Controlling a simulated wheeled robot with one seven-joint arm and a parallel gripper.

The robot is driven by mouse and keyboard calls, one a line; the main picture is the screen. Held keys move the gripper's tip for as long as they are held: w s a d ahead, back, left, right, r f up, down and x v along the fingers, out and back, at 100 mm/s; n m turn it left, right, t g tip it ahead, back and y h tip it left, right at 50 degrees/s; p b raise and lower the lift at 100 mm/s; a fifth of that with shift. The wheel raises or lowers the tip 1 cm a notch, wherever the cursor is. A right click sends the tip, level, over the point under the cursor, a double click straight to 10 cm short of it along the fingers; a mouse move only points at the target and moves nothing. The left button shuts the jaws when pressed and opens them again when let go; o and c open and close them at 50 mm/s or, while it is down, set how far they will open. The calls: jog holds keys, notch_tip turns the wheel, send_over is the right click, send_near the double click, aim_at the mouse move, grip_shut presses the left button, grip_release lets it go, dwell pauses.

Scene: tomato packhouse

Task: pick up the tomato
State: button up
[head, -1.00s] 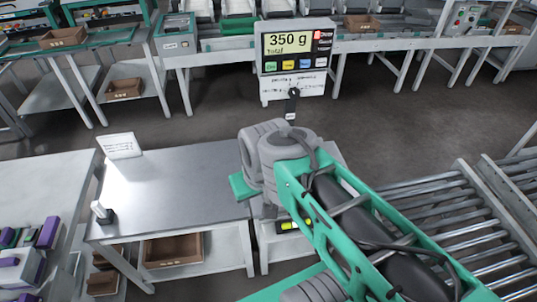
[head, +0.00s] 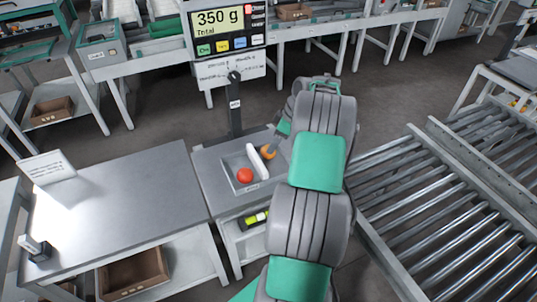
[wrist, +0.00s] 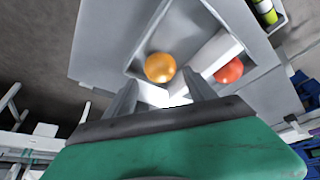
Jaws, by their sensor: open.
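A red tomato (head: 245,175) lies in the left part of a shallow grey tray (head: 236,162) on the weighing stand. An orange tomato (head: 267,153) lies across a white divider (head: 256,161) from it, close to my arm. In the wrist view my gripper (wrist: 162,92) is open and empty. The orange tomato (wrist: 160,67) appears just beyond and between its two fingers, apart from them. The red tomato (wrist: 229,71) shows to the right, past the divider (wrist: 212,54). In the head view my arm mostly hides the gripper.
A scale display (head: 228,30) reading "350 g Total" stands on a post behind the tray. A roller conveyor (head: 440,210) runs at right.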

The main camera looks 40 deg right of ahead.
aim_at(265, 154)
jog(key=x, duration=0.5)
jog(key=shift+f, duration=0.3)
jog(key=shift+r, duration=0.1)
jog(key=c, duration=0.7)
